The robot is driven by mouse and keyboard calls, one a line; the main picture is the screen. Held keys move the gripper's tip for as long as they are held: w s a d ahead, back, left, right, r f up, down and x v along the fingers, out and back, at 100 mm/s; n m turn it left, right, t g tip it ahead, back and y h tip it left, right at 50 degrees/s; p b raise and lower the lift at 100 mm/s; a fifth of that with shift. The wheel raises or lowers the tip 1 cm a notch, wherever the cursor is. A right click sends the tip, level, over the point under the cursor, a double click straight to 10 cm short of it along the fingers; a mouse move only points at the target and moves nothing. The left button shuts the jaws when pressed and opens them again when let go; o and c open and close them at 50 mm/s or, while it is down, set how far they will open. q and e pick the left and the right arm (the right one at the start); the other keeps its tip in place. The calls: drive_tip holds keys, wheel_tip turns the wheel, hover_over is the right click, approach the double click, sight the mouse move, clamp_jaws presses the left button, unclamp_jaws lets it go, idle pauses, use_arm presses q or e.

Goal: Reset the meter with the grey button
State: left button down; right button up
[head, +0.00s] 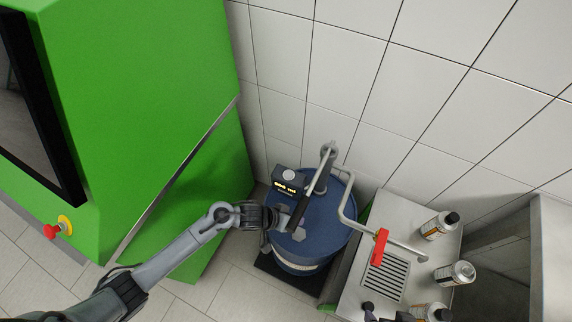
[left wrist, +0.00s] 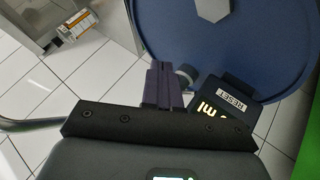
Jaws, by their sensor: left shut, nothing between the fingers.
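The meter (head: 290,183), a small black box with a lit yellow display, sits by the far left edge of the blue drum (head: 318,232). A round light-grey part shows on its top. In the left wrist view the meter (left wrist: 236,104) carries a "RESET" label. A short grey round knob (left wrist: 184,76) shows there between the meter and my fingers; I cannot tell whether it is the reset button. My left gripper (left wrist: 164,88) is shut and empty, close beside this knob. In the head view my left gripper (head: 284,218) is at the drum's left side, just nearer than the meter. Contact is unclear.
A pipe with a red handle (head: 380,247) arches from the drum to a steel bench with a drain grate (head: 384,278). Several bottles (head: 454,273) stand on the bench. A tall green cabinet (head: 150,110) is at the left. White tiled wall is behind.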

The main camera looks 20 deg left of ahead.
use_arm(q)
drive_tip(key=w+a+r+p, duration=0.2)
drive_tip(key=w+a+r, duration=0.2)
drive_tip(key=w+r, duration=0.2)
wheel_tip(320, 180, up, 8)
drive_tip(key=p, duration=0.3)
hover_over(286, 174)
drive_tip(key=shift+a+r, duration=0.1)
use_arm(e)
wheel_tip(286, 174, up, 7)
drive_tip(key=shift+w, duration=0.45)
drive_tip(key=shift+f, duration=0.2)
use_arm(q)
wheel_tip(286, 174, down, 6)
drive_tip(key=b, duration=0.7)
drive_tip(key=shift+f+b, duration=0.25)
drive_tip(key=shift+b, duration=0.1)
drive_tip(key=shift+f+b, duration=0.5)
drive_tip(key=shift+f, duration=0.7)
use_arm(e)
wheel_tip(286, 174, down, 9)
drive_tip(key=shift+r, duration=0.15)
